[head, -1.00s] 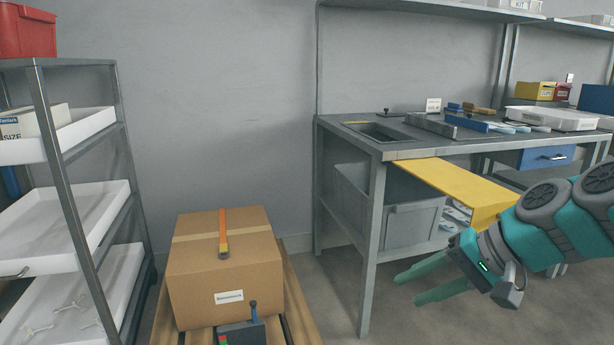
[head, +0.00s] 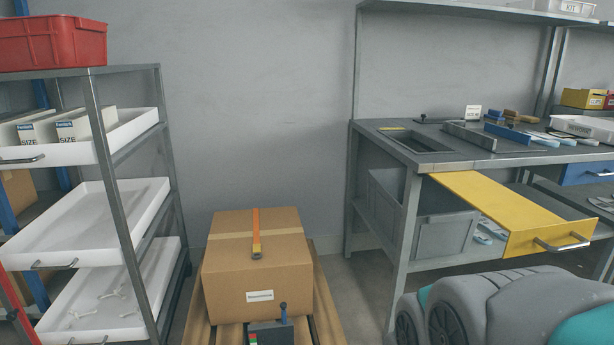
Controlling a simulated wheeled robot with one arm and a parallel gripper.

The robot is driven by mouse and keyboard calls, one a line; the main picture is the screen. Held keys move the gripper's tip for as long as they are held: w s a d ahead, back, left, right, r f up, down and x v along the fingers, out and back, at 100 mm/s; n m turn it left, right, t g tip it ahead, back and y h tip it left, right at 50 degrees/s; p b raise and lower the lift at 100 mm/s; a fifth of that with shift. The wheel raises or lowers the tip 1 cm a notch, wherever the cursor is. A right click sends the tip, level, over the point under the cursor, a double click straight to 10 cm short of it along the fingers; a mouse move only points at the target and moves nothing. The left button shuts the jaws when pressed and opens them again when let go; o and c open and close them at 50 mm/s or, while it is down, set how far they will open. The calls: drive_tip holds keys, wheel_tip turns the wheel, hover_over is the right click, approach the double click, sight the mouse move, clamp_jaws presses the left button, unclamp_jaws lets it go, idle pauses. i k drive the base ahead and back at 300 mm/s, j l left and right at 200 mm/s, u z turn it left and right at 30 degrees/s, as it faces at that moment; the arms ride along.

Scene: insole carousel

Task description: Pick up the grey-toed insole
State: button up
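Pale blue, insole-like pieces (head: 550,138) lie on the grey workbench (head: 450,160) at the right, beside metal bars. More pale pieces (head: 490,229) show on the shelf under the bench, partly hidden by the yellow drawer. They are too small for me to tell which one has a grey toe. My gripper is out of view.
The yellow drawer (head: 508,207) is pulled out from the bench over the floor. A cardboard box (head: 257,280) stands on a wooden pallet (head: 197,325) in the middle. A rack with white trays (head: 85,232) and a red bin (head: 55,42) stands at the left.

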sight(547, 135)
drive_tip(key=z, duration=1.3)
drive_tip(key=i+l, duration=0.5)
drive_tip(key=i+l+z, duration=0.1)
drive_tip(key=i+l, duration=0.4)
drive_tip(key=i, duration=0.1)
